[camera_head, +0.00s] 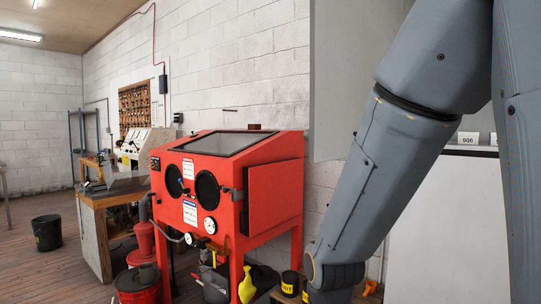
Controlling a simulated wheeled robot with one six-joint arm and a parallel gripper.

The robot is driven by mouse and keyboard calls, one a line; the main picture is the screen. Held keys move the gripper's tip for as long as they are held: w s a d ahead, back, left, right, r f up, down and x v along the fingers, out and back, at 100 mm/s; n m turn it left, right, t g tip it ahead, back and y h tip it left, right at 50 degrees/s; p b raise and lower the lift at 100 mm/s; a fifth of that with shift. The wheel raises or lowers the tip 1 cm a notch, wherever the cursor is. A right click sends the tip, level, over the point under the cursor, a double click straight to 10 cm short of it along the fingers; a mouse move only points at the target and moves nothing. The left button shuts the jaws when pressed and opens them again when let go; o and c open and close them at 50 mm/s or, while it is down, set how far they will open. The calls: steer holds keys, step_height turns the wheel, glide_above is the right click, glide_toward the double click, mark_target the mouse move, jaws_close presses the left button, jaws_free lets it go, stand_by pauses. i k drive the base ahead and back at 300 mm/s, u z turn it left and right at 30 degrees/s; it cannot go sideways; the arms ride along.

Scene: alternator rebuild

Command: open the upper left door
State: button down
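A tall flat grey panel (343,75) stands right of the red cabinet, at the top of the picture. It could be the upper left door or a cabinet side; I cannot tell which, nor whether it is open. Right of my arm is a shelf edge with a small label (468,138) reading 906. Below it is a pale flat panel (445,225). My arm hangs across the right side and hides much of this area. My gripper is not in view.
A red blasting cabinet (228,175) with two round ports stands left of my arm. Black and yellow containers (290,283) sit low beside it. A workbench (105,210) and a black bin (47,232) stand further left. Wooden floor (60,275) is clear at lower left.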

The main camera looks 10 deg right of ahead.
mark_target(349, 39)
steer(key=u, duration=0.95)
steer(key=i, duration=3.1)
steer(key=z, duration=3.95)
